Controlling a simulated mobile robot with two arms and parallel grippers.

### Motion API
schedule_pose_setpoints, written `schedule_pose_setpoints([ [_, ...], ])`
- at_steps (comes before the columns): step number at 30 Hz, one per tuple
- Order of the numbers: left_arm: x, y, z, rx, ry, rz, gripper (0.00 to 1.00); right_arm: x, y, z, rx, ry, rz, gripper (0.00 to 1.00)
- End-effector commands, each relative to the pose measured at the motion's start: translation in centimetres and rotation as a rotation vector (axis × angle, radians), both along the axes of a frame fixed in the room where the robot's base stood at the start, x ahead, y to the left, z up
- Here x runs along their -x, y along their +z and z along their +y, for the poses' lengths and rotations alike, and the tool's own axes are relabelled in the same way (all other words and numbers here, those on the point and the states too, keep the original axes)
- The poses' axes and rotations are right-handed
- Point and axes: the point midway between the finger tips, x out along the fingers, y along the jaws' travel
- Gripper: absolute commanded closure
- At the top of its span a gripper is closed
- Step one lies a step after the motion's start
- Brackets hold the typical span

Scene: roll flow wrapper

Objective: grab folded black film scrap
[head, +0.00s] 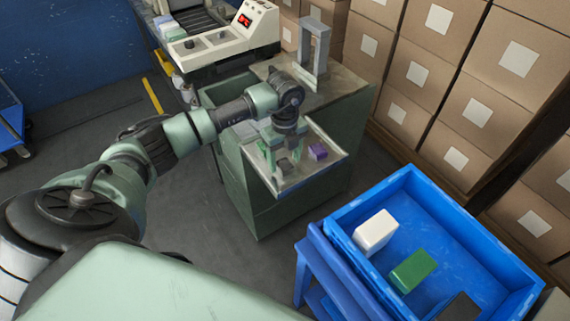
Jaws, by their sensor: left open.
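A small dark piece (284,167), which looks like the folded black film scrap, lies on the pale tray top (325,172) of the green cabinet. My left gripper (281,160) points down over the tray from above. Its fingers are open, one to each side of the dark piece as seen from here. I cannot tell whether the fingers touch it. The gripper partly hides the dark piece. My right gripper is not in view.
A purple block (318,152) lies on the tray just right of the gripper. A grey upright frame (316,45) stands behind. A blue bin (440,215) at lower right holds white, green and dark blocks. Stacked cartons (430,75) line the back right. A conveyor machine (225,40) stands behind.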

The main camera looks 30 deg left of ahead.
Motion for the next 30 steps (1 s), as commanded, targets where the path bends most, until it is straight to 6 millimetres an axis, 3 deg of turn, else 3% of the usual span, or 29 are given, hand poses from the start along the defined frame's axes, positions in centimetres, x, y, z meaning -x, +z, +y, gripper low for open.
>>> schedule_pose_setpoints([
  [4,0.04,-1.26,0.05,-0.001,0.000,0.000,0.38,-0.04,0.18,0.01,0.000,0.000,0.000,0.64],
  [11,0.00,-1.37,0.05,0.000,-0.001,-0.001,0.38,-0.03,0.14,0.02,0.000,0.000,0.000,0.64],
  [15,0.01,-1.35,0.04,0.000,-0.001,-0.001,0.77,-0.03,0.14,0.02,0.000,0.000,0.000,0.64],
  [18,0.00,-1.34,0.03,0.000,-0.001,-0.001,1.00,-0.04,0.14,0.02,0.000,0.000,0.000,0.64],
  [30,-0.05,-0.53,0.03,0.001,-0.001,-0.002,1.00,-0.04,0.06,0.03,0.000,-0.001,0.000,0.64],
])
